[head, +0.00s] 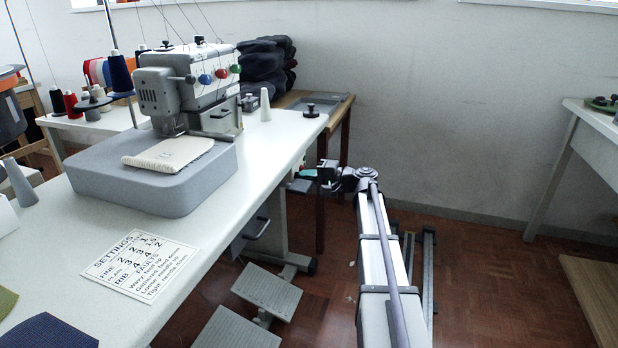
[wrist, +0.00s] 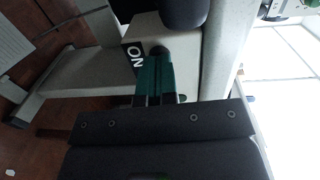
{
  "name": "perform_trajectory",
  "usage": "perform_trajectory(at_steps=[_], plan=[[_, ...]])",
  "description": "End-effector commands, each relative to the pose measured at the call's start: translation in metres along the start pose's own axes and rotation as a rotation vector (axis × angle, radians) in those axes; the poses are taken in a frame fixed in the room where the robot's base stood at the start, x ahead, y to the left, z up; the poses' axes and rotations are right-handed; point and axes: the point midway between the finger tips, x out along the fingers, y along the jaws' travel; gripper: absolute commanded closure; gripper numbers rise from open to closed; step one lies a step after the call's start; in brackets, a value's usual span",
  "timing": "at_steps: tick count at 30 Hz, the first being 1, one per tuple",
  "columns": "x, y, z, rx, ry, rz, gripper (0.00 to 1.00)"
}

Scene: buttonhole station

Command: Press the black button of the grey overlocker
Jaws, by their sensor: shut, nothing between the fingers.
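The grey overlocker (head: 165,92) stands on its grey base (head: 150,185) on the white table. A pale switch box (head: 300,186) sits under the table's right edge, mostly hidden in the head view. In the wrist view the pale box (wrist: 118,27) carries a dark ON label (wrist: 132,55). A dark round button (wrist: 158,48) beside the label is partly hidden by my fingertips. My gripper (wrist: 155,62) has green fingers, shut and empty, pointing at this button. I cannot tell whether they touch it. My gripper also shows by the table edge in the head view (head: 308,173).
A larger dark rounded part (wrist: 184,12) is close by on the right of the button. The white table's edge (head: 262,190) runs just beside my gripper. A pedal (head: 267,291) stands on the floor below. The floor to the right (head: 490,290) is mostly free.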

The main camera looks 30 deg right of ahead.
Motion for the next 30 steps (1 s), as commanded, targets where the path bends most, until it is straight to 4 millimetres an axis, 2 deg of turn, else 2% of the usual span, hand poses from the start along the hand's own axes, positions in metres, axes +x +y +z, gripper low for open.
perform_trajectory(at_steps=[6, 17, 23, 30], plan=[[0.021, -0.001, -0.001, 0.000, -0.002, 0.000, 1.00], [0.022, -0.002, 0.000, 0.000, -0.004, -0.001, 1.00], [-0.002, -0.003, 0.003, 0.000, -0.005, -0.002, 1.00], [-0.061, -0.003, 0.002, 0.000, -0.003, -0.003, 1.00]])
